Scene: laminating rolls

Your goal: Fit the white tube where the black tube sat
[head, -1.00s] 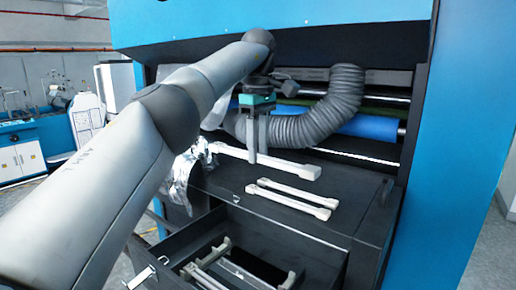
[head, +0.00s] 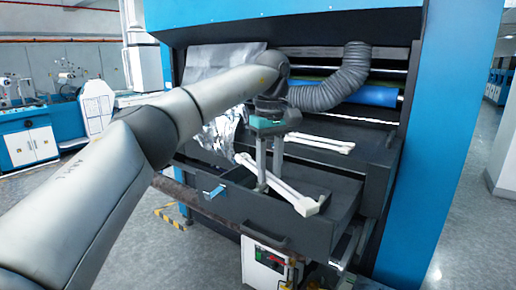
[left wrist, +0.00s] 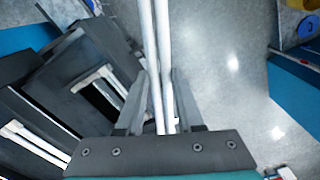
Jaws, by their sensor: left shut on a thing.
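My left gripper (head: 268,184) is shut on a long white tube-like bar (head: 303,205), seen in the head view in front of the machine, over the open drawer (head: 325,235). The bar slopes down to the right, with a thicker block at its near end. In the left wrist view the left gripper (left wrist: 160,85) has a finger on each side of the white bar (left wrist: 160,35), which runs up out of the picture. I cannot make out a black tube or its seat. My right gripper is not in view.
Two white bars (head: 322,142) lie on the machine's dark ledge behind the gripper. Crumpled foil (head: 220,130) hangs at the left, and a grey hose (head: 340,88) bends above. A white-fronted box (head: 264,260) stands below the drawer. The floor (head: 450,190) at right is clear.

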